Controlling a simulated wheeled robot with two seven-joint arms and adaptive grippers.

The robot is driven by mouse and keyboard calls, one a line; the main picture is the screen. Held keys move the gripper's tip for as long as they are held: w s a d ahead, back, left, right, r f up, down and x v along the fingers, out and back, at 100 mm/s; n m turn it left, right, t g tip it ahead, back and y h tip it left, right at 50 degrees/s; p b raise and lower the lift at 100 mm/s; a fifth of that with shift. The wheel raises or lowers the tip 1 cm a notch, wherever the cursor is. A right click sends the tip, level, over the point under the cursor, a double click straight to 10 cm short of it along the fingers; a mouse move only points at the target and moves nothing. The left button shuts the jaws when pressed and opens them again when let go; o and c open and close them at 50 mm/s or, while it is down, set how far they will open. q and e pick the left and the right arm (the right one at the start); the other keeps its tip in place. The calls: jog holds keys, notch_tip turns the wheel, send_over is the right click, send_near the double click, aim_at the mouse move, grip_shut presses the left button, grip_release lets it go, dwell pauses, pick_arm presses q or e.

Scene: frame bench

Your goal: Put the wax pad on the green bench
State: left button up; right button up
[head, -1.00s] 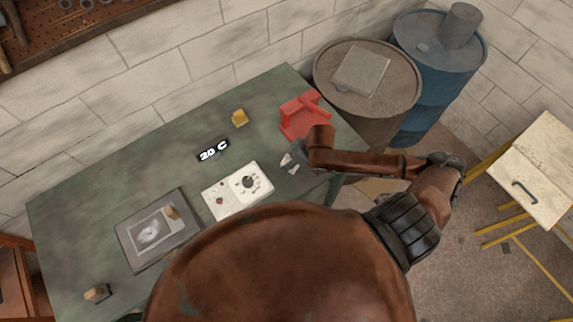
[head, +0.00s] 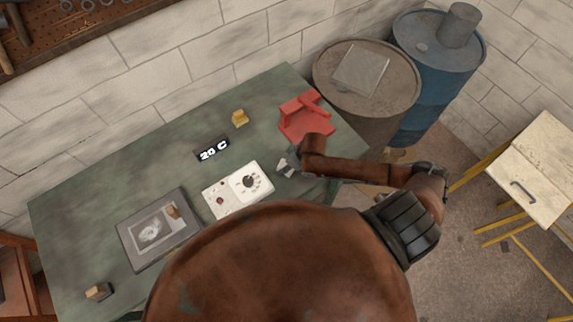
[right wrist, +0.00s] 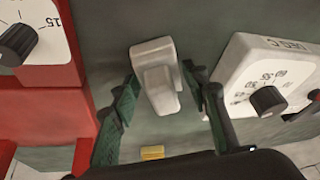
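The wax pad looks to be the pale grey-white stepped block (right wrist: 160,88) in the right wrist view. It sits between the two dark green fingertips of my right gripper (right wrist: 158,72), which close in on both its sides. In the head view the pale piece at the right gripper (head: 286,165) is small and partly hidden. The right gripper is over the right part of the green bench (head: 95,215), between the red vise and the white control box. I cannot tell whether the block touches the bench top. My left gripper is not in view.
A yellow block (head: 240,118), a 20 C display (head: 212,150) and a dark plate (head: 140,243) are on the bench. Two drums (head: 365,105) stand beyond.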

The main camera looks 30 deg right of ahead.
jog(key=shift+o, duration=1.2)
jog(key=v, duration=1.2)
jog(key=shift+r, duration=0.2)
